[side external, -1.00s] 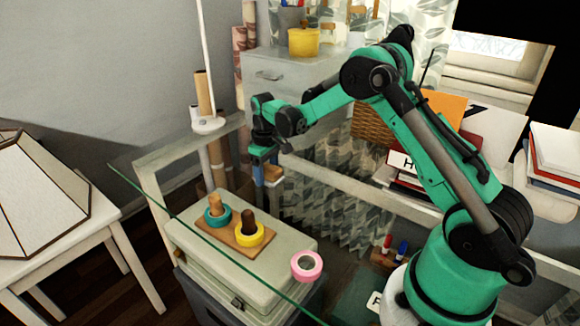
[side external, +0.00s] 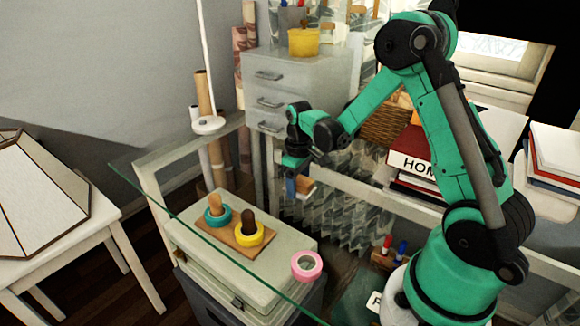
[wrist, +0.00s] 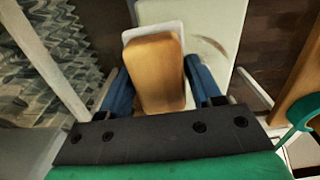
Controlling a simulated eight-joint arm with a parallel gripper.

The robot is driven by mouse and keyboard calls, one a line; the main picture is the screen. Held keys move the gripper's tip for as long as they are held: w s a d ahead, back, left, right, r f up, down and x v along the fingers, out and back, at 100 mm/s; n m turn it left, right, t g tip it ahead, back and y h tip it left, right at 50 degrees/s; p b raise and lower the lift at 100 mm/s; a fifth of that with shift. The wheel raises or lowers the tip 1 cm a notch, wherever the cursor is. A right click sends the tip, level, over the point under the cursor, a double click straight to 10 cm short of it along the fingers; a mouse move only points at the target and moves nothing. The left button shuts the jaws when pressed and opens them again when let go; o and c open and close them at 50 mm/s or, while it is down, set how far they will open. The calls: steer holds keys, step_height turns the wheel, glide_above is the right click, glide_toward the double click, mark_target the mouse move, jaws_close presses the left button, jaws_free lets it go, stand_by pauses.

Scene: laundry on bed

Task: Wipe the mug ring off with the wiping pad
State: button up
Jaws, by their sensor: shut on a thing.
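The wiping pad, a tan block with a white underside, is held in my gripper (side external: 296,186). It shows in the side view (side external: 306,185) and in the wrist view (wrist: 155,70), where blue fingers close on both its sides. My gripper is over the glass tabletop (side external: 345,215). I cannot tell whether the pad touches the glass. A faint brown arc (wrist: 215,46), which looks like part of the mug ring, shows to the right of the pad in the wrist view. I cannot make out the ring in the side view.
A wooden board (side external: 222,236) with teal and yellow tape rolls on pegs is left of my gripper. A pink tape roll (side external: 307,265) lies nearer the camera. Red and blue markers (side external: 394,249) stand at the right. Books (side external: 408,165) are stacked behind my arm.

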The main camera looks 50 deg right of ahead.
steer(key=shift+s+r, duration=0.3)
steer(key=shift+s, duration=0.15)
steer(key=shift+s+f, duration=0.3)
steer(key=shift+s, duration=0.15)
steer(key=shift+r, duration=4.25)
